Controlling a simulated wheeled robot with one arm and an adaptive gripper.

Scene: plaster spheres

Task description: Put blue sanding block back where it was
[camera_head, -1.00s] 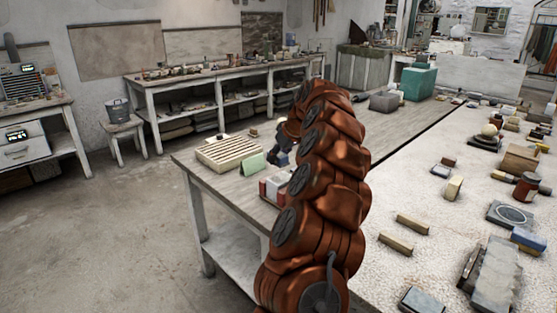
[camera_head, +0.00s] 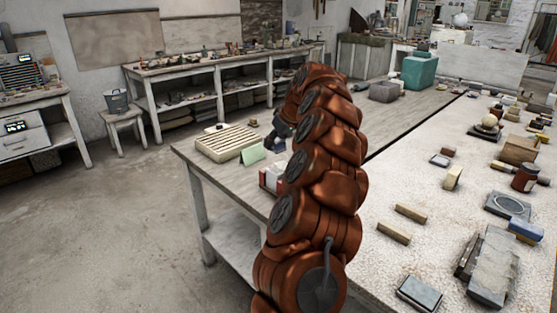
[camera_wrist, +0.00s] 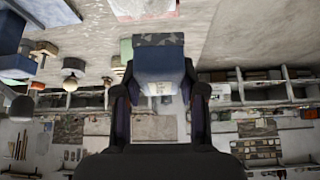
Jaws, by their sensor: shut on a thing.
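A blue block with a speckled grey face (camera_wrist: 158,65) is held between the two fingers of my gripper (camera_wrist: 158,92) in the wrist view. It appears to be the blue sanding block. In the head view my arm mostly hides my gripper (camera_head: 281,133), which shows only as a dark shape behind the arm, above the wooden table near the ribbed cream tray (camera_head: 227,143). The held block cannot be made out clearly there.
A green card (camera_head: 252,153) stands beside the ribbed tray, and a red and white box (camera_head: 270,177) is nearer, partly behind my arm. The pale worktop (camera_head: 400,265) holds many small blocks.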

